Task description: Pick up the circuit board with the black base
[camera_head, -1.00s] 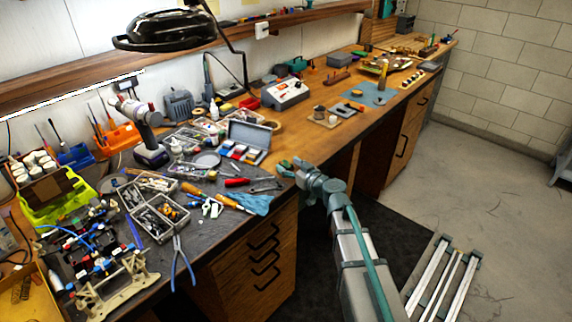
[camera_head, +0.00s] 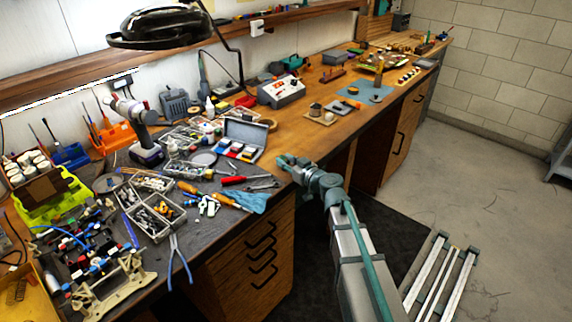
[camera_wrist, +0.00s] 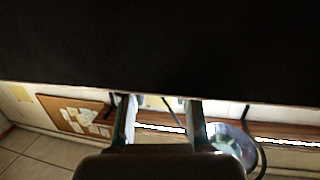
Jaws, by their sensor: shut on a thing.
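My gripper (camera_head: 284,160) is over the front edge of the workbench in the head view. In the wrist view its two fingers (camera_wrist: 160,110) stand apart and reach the lower edge of a broad, flat black thing (camera_wrist: 160,45). My gripper is shut on this thing, which looks like the black base of the circuit board. It fills the upper half of the wrist view, and no circuit side shows. In the head view I cannot make the held thing out clearly at the fingertips.
The workbench (camera_head: 330,130) carries a grey instrument (camera_head: 282,91), a blue cloth (camera_head: 250,200), pliers (camera_head: 178,262) and parts trays at the left. A black lamp (camera_head: 160,28) hangs above. Bare wood lies right of my gripper.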

